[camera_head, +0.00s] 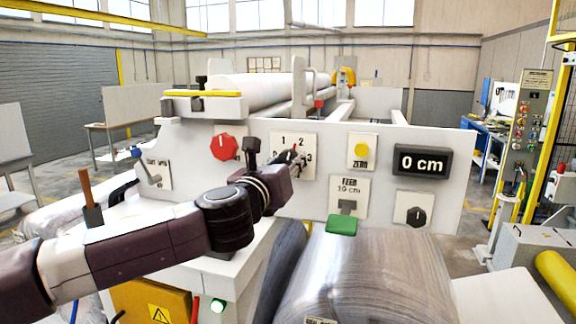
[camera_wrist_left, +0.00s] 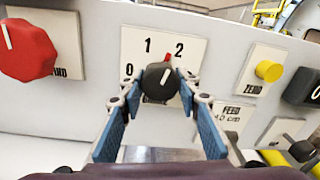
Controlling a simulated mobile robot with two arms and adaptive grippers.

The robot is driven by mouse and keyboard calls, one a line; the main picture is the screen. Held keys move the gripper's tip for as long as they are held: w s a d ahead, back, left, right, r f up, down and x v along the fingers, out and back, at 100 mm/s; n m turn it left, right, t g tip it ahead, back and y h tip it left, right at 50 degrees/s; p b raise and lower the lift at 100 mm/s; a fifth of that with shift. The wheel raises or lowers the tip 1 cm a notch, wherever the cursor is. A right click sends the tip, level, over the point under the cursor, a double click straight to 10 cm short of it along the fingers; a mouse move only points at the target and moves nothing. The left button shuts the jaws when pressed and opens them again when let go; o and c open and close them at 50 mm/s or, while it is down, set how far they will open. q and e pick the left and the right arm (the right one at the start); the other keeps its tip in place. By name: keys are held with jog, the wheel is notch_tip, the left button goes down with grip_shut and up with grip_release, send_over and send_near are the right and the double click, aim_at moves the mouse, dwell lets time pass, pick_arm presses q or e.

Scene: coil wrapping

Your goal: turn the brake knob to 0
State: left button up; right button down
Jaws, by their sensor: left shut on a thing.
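The brake dial is a pale plate (camera_wrist_left: 140,45) with the numbers 0, 1 and 2 showing in the left wrist view; in the head view its plate (camera_head: 283,138) also shows a 3 at the right. The black knob (camera_wrist_left: 158,79) on it has a white line tilted up and right, and a red mark stands above it between 1 and 2. My left gripper (camera_wrist_left: 157,84) is shut on this knob, with a blue-padded finger on each side. In the head view my left gripper (camera_head: 292,158) covers most of the knob.
A red knob (camera_head: 224,147) is left of the dial. A large grey wrapped roll (camera_head: 365,280) lies below the panel.

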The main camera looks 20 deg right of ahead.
pick_arm(q)
jog(key=n+b, duration=0.2)
jog(key=n, duration=0.4)
jog(key=shift+n, duration=0.3)
jog(key=n+b, duration=0.2)
jog(key=n, duration=0.3)
jog(key=shift+d+n, duration=0.1)
jog(key=shift+n, duration=0.2)
jog(key=n+b, duration=0.1)
jog(key=n, duration=0.4)
jog(key=shift+n+t+b, duration=0.3)
jog(key=n, duration=0.2)
jog(key=shift+n+y+b, duration=0.3)
jog(key=shift+n, duration=0.6)
jog(key=shift+f, duration=0.1)
jog(key=o, duration=0.8)
jog(key=shift+c, duration=0.2)
jog(key=o, duration=0.4)
jog(key=shift+s+a+r, duration=0.1)
jog(key=shift+a+r, duration=0.1)
